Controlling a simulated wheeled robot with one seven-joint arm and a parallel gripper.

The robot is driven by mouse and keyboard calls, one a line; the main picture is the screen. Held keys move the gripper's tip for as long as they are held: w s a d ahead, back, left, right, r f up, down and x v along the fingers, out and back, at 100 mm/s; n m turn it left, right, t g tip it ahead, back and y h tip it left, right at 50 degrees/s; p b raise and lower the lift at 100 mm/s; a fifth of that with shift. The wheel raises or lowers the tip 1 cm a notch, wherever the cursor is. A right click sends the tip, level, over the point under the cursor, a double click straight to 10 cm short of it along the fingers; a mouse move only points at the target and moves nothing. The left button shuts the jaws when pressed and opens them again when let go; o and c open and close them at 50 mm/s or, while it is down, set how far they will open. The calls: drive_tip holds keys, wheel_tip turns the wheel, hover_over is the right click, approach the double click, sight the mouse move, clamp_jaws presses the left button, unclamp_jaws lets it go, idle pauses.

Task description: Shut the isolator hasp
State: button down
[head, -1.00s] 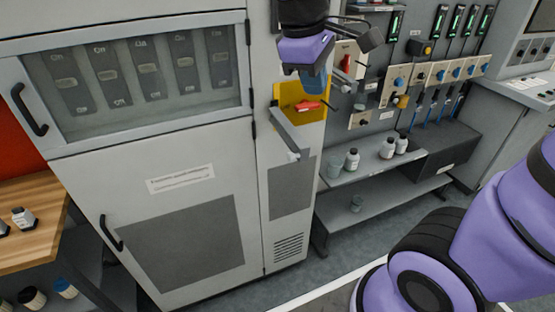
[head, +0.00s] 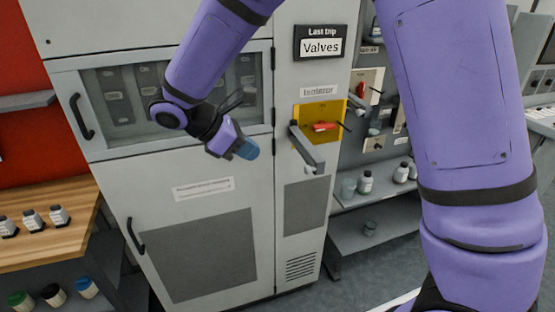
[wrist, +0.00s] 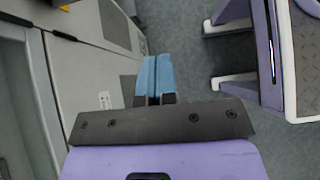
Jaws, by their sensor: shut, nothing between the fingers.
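The isolator is a yellow plate (head: 330,112) with a red handle (head: 325,127) on the narrow right-hand panel of the grey cabinet, under an "Isolator" label. The hasp, a grey bar (head: 304,147), stands out from the plate's left edge and slants down to the right, with a pale end piece. It is swung away from the plate. My gripper (head: 247,150) is left of the hasp and apart from it, in front of the cabinet. Its blue fingers are together and empty, also in the wrist view (wrist: 155,78). The hasp cannot be made out in the wrist view.
A windowed cabinet door (head: 90,153) with black handles is behind my gripper. Shelves with bottles (head: 365,182) stand right of the cabinet. A wooden bench (head: 60,250) with bottles is at the left. My arm covers much of the right side.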

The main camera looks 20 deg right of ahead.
sight(305, 170)
drive_tip(key=shift+d+r+x, duration=0.3)
drive_tip(key=shift+r+x, duration=0.05)
drive_tip(key=shift+x, duration=1.7)
drive_tip(key=shift+d+r+x, duration=0.35)
drive_tip(key=shift+x, duration=1.75)
drive_tip(key=shift+d+r+x, duration=0.3)
drive_tip(key=shift+r+x, duration=0.05)
drive_tip(key=shift+x, duration=1.7)
drive_tip(key=shift+d, duration=0.1)
